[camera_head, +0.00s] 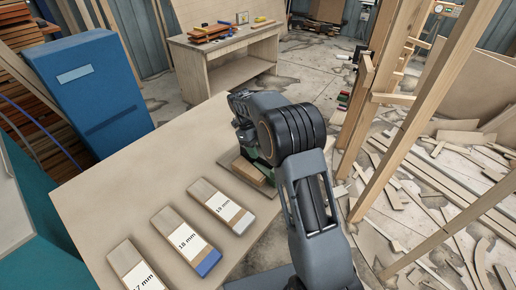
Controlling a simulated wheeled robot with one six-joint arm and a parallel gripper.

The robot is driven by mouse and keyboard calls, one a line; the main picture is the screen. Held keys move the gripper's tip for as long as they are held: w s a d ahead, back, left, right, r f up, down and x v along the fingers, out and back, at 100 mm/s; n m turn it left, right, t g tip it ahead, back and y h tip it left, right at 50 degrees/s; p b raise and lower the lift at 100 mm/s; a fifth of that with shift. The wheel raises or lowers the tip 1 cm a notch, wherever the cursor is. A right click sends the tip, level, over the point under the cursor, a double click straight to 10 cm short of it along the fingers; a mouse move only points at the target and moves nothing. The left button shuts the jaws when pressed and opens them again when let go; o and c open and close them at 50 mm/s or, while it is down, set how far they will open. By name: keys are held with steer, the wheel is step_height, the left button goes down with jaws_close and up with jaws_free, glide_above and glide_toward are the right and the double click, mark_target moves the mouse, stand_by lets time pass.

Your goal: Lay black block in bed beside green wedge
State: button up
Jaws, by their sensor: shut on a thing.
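My gripper (243,132) is over the far right part of the table, partly hidden by my own arm. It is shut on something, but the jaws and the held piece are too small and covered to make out. The black block cannot be told apart from the dark gripper parts. Below is a low bed (228,160) with a wooden piece (248,174) in it. A patch of green (249,152), perhaps the green wedge, shows between the gripper and the bed. Whether the held thing touches the bed cannot be seen.
The light table (130,165) carries wooden pieces with white labels: 17 mm (138,272), 18 mm with a blue end (186,240), and 19 mm (221,206). A blue cabinet (85,90) stands at left. Timber posts (435,120) rise at right. The table's far left is clear.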

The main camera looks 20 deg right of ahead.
steer(key=o, duration=1.1)
steer(key=shift+f, duration=0.1)
